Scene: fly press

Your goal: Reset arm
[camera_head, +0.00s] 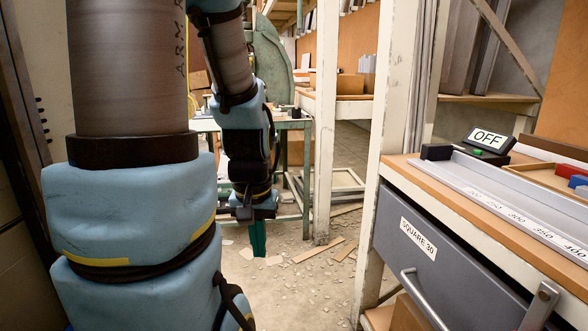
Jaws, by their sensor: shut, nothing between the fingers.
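My arm, wrapped in light blue padding, fills the left of the head view and bends over to a forearm that hangs down. My gripper (257,238) is at its end, pointing at the floor. Its dark green fingers are together with nothing between them. It hangs in open air, apart from the bench on the right and in front of a green-framed table (291,124) farther back.
On the right stands a bench (452,203) with a grey drawer (437,262) labelled "SQUARE 30", a metal scale rail (513,203) and an "OFF" sign (486,138). White posts (383,130) rise beside it. Wood scraps (318,250) litter the floor.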

